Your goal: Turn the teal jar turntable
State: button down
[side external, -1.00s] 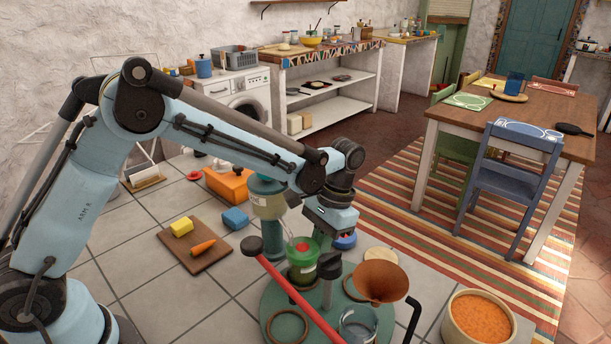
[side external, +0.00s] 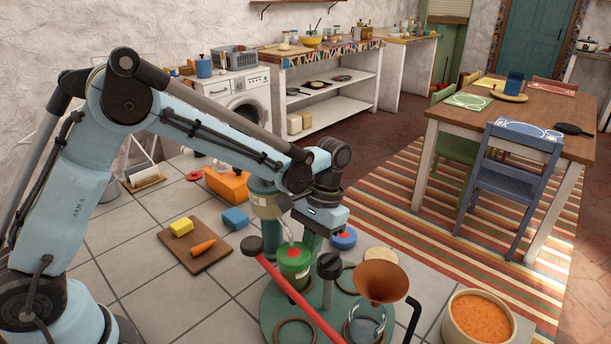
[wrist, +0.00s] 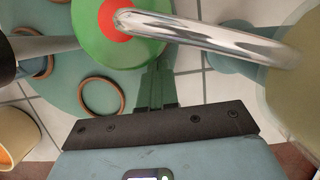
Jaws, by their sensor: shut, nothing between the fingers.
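The teal jar turntable (side external: 272,310) lies at the bottom centre of the side view and also shows at the upper left of the wrist view (wrist: 65,75). It bears a green jar (side external: 293,268) with a red centre on top, several brown rings (side external: 295,333) and a clear glass jar (side external: 367,328). The green jar also shows in the wrist view (wrist: 92,45). My gripper (wrist: 156,75) is shut and empty, its green fingers close beside the green jar. Whether they touch it is unclear. In the side view the fingertips (side external: 311,245) are partly hidden.
A red bar (side external: 290,288) with a dark knob crosses in front of the turntable. A copper funnel (side external: 380,280) and a bowl of orange contents (side external: 478,318) stand to the right. A beige and teal dispenser (side external: 264,203) stands behind. A curved metal spout (wrist: 210,38) overhangs the green jar.

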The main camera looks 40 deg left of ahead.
jog(key=shift+w+r, duration=0.1)
jog(key=shift+w, duration=0.5)
jog(key=w, duration=0.2)
jog(key=shift+w+r, duration=0.3)
jog(key=shift+w, duration=0.1)
jog(key=v, duration=0.9)
jog(key=shift+r, duration=0.3)
jog(key=c, duration=1.6)
grip_release()
jog(key=shift+r, duration=0.2)
jog(key=o, duration=0.7)
jog(key=s+d+r+t, duration=0.1)
jog(key=s+d+r, duration=0.3)
jog(key=d+r, duration=0.1)
jog(key=shift+s+r, duration=0.2)
jog(key=shift+r, duration=0.4)
jog(key=t, duration=0.2)
send_near(330, 256)
notch_tip(330, 256, down, 9)
jog(key=shift+s+r, duration=0.1)
